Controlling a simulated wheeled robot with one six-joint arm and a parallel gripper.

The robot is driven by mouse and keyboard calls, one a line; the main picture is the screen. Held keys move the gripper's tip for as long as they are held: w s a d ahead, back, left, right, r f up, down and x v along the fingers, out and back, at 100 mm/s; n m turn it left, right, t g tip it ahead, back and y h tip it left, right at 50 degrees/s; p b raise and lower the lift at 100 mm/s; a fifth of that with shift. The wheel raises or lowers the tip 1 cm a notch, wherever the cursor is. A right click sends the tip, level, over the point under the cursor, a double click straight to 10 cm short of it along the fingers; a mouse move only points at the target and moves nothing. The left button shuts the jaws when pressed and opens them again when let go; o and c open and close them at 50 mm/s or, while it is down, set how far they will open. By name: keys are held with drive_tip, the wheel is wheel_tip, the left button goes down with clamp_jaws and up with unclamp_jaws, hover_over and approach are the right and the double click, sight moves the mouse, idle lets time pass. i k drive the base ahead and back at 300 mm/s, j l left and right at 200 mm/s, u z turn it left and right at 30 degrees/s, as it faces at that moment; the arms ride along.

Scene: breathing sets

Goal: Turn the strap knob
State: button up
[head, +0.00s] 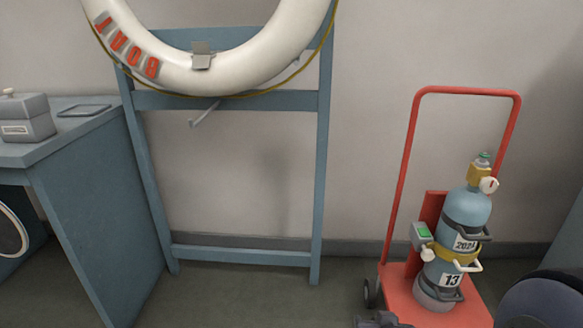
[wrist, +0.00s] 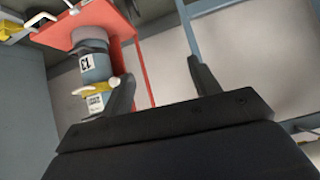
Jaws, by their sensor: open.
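The gas cylinder (head: 468,207) stands upright on a red cart, with labels 13 and 2024. A yellow strap (head: 460,256) goes around its middle. A small pale knob (head: 428,254) sits at the strap's left, below a grey box with a green face. In the wrist view the cylinder (wrist: 95,64) appears upside down, with the yellow strap (wrist: 112,87) partly behind a finger. I cannot make out the strap knob for certain there. My gripper (wrist: 161,75) is open and empty. Its left finger overlaps the cylinder's edge in the picture; I see no clear contact.
The red cart (head: 409,185) has a tall handle frame against the wall. A blue stand (head: 321,175) holds a white lifebuoy (head: 222,73). A blue-grey desk (head: 95,205) with a grey box (head: 27,122) is at left. The floor between stand and cart is clear.

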sight(428, 255)
drive_tip(key=i+j+z, duration=0.15)
drive_tip(key=i, duration=0.35)
drive_tip(key=i+j+z, duration=0.15)
drive_tip(key=i, duration=0.35)
